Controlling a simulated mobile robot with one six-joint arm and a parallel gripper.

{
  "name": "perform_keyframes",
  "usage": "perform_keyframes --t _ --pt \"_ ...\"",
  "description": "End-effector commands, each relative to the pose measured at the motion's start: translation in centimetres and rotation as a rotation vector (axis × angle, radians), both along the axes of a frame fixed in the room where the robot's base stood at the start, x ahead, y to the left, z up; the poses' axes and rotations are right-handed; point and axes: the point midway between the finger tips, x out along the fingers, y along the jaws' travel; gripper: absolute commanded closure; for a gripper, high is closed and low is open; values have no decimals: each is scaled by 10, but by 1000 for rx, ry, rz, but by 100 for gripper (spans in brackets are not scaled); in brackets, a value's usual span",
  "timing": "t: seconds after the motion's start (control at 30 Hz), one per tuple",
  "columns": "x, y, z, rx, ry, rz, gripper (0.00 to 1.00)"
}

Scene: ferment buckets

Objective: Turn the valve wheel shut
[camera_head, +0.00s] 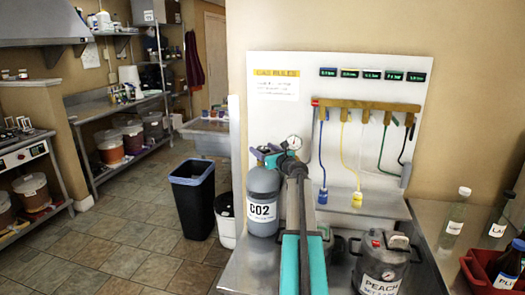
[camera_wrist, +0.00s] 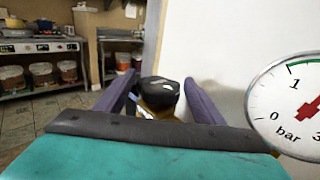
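The grey CO2 cylinder (camera_head: 263,185) stands upright on the metal bench, with a round white gauge (camera_head: 294,142) at its top. In the wrist view the valve wheel (camera_wrist: 158,92) is a dark, rounded knob above a yellowish fitting. My gripper (camera_wrist: 160,80) has two purple fingers apart, one on each side of the wheel. I cannot tell whether the fingers touch it. In the head view my gripper (camera_head: 280,157) is at the cylinder's top, and my arm hides much of the valve. The gauge is large at the right of the wrist view (camera_wrist: 292,108).
A manifold (camera_head: 368,106) with hoses hangs on the white board behind. A metal keg labelled PEACH (camera_head: 381,265) stands right of my arm. Bottles (camera_head: 455,215) and a red crate (camera_head: 480,275) are at the far right. A dark bin (camera_head: 192,200) stands on the floor left.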

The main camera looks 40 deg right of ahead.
Motion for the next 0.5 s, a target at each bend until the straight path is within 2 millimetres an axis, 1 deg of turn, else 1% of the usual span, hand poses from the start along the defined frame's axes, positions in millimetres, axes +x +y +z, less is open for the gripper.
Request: perform_keyframes --t 0.03,0.2,0.23,0.3,0.5 --pt "0 0 0 0 0 0 47" --pt "0 0 0 0 0 0 75" --pt "0 6 0 0 0 2 75" --pt "0 3 0 0 0 1 75" --pt "0 2 0 0 1 -11 75"
